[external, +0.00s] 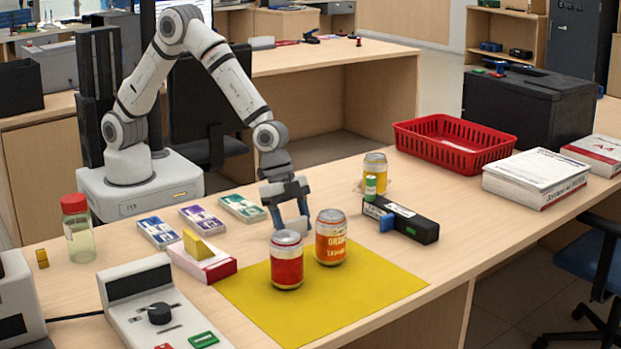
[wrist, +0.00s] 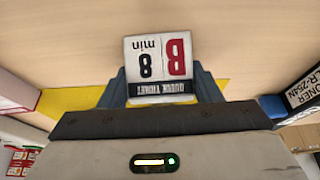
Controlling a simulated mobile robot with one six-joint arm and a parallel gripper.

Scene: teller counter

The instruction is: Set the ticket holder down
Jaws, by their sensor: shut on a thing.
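The ticket holder (wrist: 160,62) shows in the wrist view as a white card with a red B, a black 8 and "min", with a dark strip along its lower edge. It appears upside down there and sits between my two blue-grey fingers. My gripper (external: 291,222) is shut on it. In the external view my gripper points down low over the counter (external: 460,205), just behind the two cans near the yellow mat's back edge. The ticket holder is mostly hidden there. I cannot tell whether it touches the counter.
A red can (external: 287,265) and an orange can (external: 331,240) stand on the yellow mat (external: 375,290), close in front of my gripper. Banknote bundles (external: 203,219) lie left. Bare counter lies behind the mat.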

